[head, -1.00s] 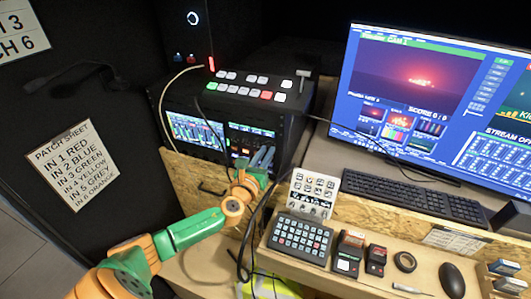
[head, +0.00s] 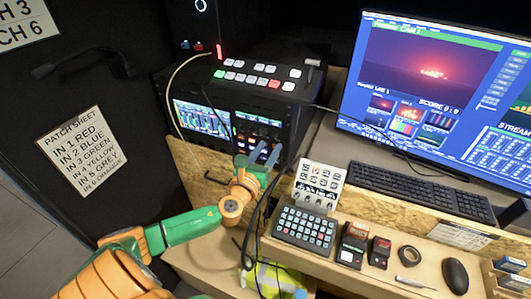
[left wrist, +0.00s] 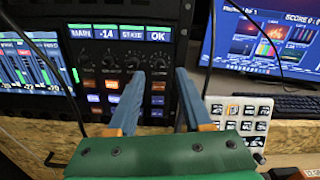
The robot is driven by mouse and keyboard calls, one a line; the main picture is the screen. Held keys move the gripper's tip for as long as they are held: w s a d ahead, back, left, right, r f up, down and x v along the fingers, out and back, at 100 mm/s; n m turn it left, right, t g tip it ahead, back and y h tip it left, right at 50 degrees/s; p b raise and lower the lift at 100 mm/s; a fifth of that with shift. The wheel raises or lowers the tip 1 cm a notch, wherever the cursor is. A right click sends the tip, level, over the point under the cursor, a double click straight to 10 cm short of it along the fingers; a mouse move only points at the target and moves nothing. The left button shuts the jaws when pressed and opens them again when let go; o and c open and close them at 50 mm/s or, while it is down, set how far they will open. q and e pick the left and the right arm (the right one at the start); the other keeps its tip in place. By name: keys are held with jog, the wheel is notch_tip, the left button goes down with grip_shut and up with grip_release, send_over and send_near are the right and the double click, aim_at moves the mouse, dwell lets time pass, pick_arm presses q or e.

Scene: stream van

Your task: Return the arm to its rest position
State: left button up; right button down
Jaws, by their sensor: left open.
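My left arm comes in from the lower left of the head view. Its left gripper (head: 262,153) has two blue-grey fingers, apart and empty, in front of the rack unit's lower right panel. In the left wrist view the fingers (left wrist: 155,100) point at a panel with knobs and lit buttons (left wrist: 120,75), with nothing between them. I cannot tell whether the fingertips touch the panel. My right gripper is not in view.
A black switcher (head: 262,80) tops the rack. Loose black cables (head: 262,215) hang close beside my left gripper. A keypad (head: 305,231), white button panel (head: 318,185), keyboard (head: 420,190), monitor (head: 440,70), tape roll (head: 410,254) and mouse (head: 456,275) lie to the right. A patch sheet (head: 82,150) is at left.

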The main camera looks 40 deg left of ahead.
pick_arm(q)
jog(key=v, duration=0.3)
jog(key=shift+s+d, duration=0.1)
jog(key=shift+s, duration=0.3)
jog(key=shift+w, duration=0.1)
